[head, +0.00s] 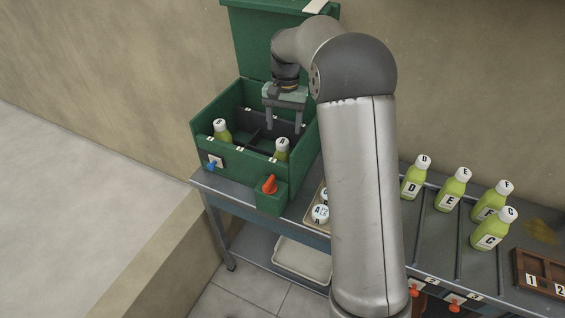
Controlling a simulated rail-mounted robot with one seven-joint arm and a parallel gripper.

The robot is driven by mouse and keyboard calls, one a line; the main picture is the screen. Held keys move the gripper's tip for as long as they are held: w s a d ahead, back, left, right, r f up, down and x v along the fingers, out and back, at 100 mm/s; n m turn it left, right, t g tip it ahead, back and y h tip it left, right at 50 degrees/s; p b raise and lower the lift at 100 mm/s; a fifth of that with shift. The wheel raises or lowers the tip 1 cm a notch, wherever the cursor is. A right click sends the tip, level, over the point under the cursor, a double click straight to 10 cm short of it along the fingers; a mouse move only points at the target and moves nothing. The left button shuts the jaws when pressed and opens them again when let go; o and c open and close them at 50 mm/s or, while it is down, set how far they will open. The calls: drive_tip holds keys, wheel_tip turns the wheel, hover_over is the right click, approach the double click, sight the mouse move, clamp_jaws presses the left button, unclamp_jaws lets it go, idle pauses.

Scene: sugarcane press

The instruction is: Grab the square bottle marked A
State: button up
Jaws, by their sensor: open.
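A green-yellow bottle with a white cap that seems marked A (282,150) stands in the front right compartment of the green box (243,170). Its lower part is hidden by the box's front wall, so I cannot tell whether it is square. My gripper (284,129) is open and points down into the box, just behind and above that bottle. Nothing shows between its fingers. A second bottle (222,131) stands in the left part of the box; its cap letter is too small to read surely.
The box's lid (250,40) stands open behind. An orange tap (270,185) and a blue knob (213,165) stick out in front. Lettered bottles D (412,180), E (453,190), F (491,203) and G (493,230) stand on the metal table at right. White round pieces (320,213) lie beside my arm.

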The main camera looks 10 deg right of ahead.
sight(283, 141)
drive_tip(key=f, duration=0.2)
drive_tip(key=f+p, duration=0.1)
drive_tip(key=f, duration=0.4)
drive_tip(key=shift+s+a+f, duration=0.1)
drive_tip(key=shift+s+a, duration=0.15)
clamp_jaws()
